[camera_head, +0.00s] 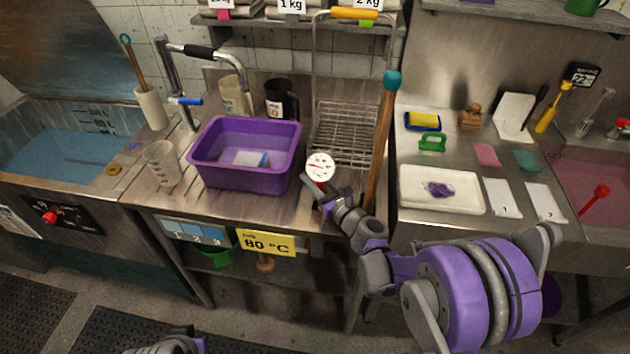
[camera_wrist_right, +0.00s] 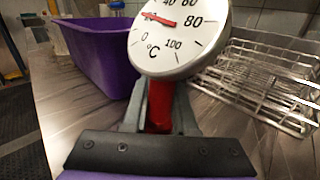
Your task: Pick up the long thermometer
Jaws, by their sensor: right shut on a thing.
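The long thermometer (camera_head: 320,166) has a round white dial with a red needle and shows above my right gripper in the head view. The dial (camera_wrist_right: 178,32) fills the top middle of the right wrist view, with a red part below it. My right gripper (camera_head: 318,190) is shut on the thermometer just under its dial, and its fingers (camera_wrist_right: 160,108) stand on both sides of the red part. The thermometer's lower end is hidden. A bit of my left arm shows at the bottom edge of the head view, but the left gripper is not in view.
A purple tub (camera_head: 245,185) stands left of the thermometer, with a measuring beaker (camera_head: 161,164) beside it. A wire basket (camera_head: 343,137) is behind. A long wooden stick with a teal top (camera_head: 381,140) leans close on the right. A white tray (camera_head: 470,205) lies further right.

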